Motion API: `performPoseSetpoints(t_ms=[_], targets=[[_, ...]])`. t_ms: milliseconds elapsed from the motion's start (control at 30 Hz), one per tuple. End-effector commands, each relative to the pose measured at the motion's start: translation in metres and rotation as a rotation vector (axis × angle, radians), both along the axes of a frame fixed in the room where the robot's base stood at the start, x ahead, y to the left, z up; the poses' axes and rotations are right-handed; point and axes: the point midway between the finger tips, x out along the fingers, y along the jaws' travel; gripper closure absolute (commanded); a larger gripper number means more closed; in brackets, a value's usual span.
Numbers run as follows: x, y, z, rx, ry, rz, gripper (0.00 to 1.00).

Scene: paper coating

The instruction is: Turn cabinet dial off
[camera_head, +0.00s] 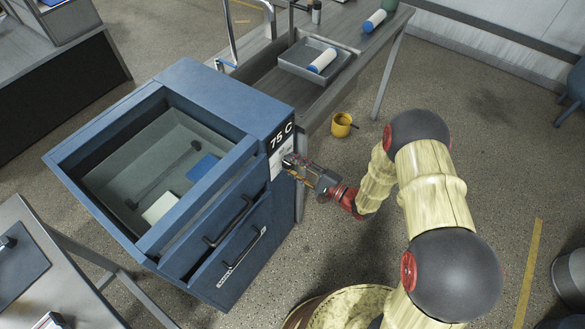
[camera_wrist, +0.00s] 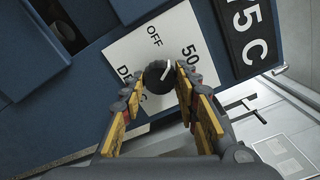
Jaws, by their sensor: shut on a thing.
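The blue cabinet (camera_head: 265,107) stands left of my arm, with a "75 C" sign on its right side. Below the sign is a white label panel (camera_wrist: 118,52) with the words OFF and 50 and a partly hidden word starting with D. The round black dial (camera_wrist: 156,73) sits on this panel. Its white pointer line points toward the upper right in the wrist view, nearer the 50 than OFF. My gripper (camera_head: 289,163) reaches the panel from the right. Its yellow-padded fingers are closed on either side of the dial. In the head view the gripper hides the dial.
The cabinet's upper compartment is open, with a blue item (camera_head: 203,168) and a pale item (camera_head: 160,208) inside. Two dark handles are on its front. A bench with a grey tray (camera_head: 298,70) stands behind. A yellow cup (camera_head: 341,125) is on the floor.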

Motion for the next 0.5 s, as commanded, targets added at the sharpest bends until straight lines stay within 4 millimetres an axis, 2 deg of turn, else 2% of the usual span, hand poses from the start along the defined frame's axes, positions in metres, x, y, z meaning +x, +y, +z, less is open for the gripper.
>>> performPoseSetpoints(t_ms=[500], targets=[[-0.0004,-0.0002,-0.0027,-0.28,-0.357,-0.001,0.94]])
